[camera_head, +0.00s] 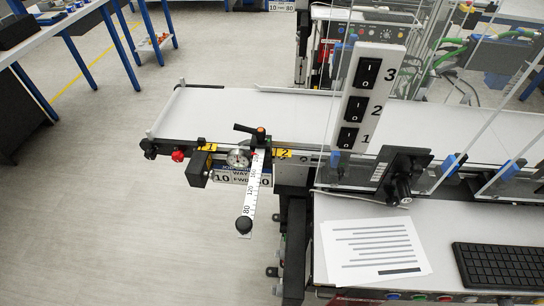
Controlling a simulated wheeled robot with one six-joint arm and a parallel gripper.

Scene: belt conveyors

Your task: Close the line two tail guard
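A white belt conveyor (240,106) runs from the left end to the right across the middle of the view. Yellow tags marked 1 (209,147) and 2 (283,153) sit on its near side rail. Clear guard panels with blue fittings (452,163) stand along the right part of the conveyor; I cannot tell which is the line two tail guard, or whether it is open. My gripper is not in view.
A switch panel (368,98) numbered 1, 2 and 3 stands above the belt. A scale arm with a black knob (243,224) sticks out in front. A desk with a paper sheet (374,250) and a keyboard (499,266) is at lower right.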

